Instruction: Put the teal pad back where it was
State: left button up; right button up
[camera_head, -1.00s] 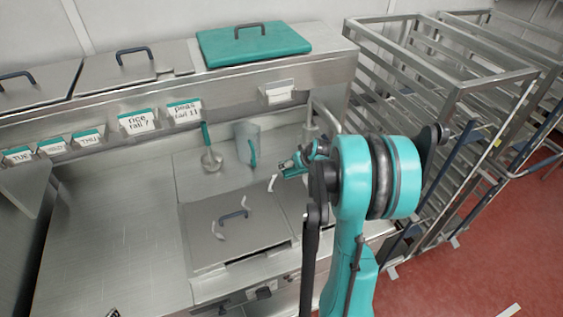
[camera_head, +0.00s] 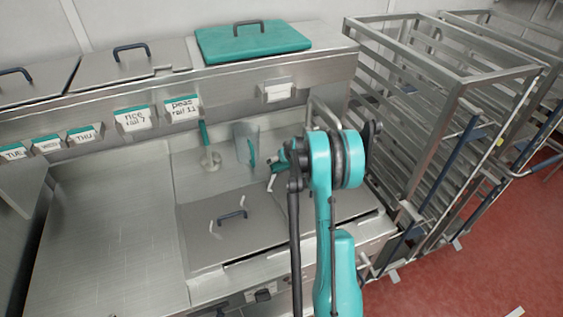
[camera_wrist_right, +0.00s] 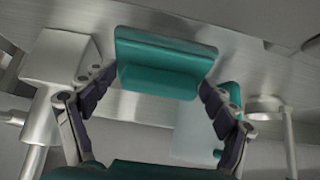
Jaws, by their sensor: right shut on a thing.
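The teal pad (camera_wrist_right: 165,62) is a small folded block with a flat face and a lower lip. In the right wrist view it sits between the two dark fingers of my right gripper (camera_wrist_right: 160,85), which is shut on it. In the head view my right gripper (camera_head: 276,164) is above the back of the metal counter, in front of the upright back wall. The pad cannot be told apart from the teal gripper there. My left gripper is not in view.
A teal lid (camera_head: 252,40) lies on the upper ledge. A teal-handled ladle (camera_head: 207,148) and a clear panel (camera_head: 245,145) stand near my gripper. A handled metal lid (camera_head: 225,228) covers the counter's front.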

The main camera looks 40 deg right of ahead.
jog(key=shift+w+d+f+g+y, duration=0.2)
jog(key=shift+w+f+g+y, duration=0.15)
jog(key=shift+w+g, duration=0.45)
jog(key=shift+g, duration=0.8)
jog(key=shift+d+f+b, duration=0.1)
jog(key=shift+f+b, duration=0.25)
jog(key=shift+f, duration=0.45)
jog(key=o, duration=1)
jog(key=shift+f, duration=0.1)
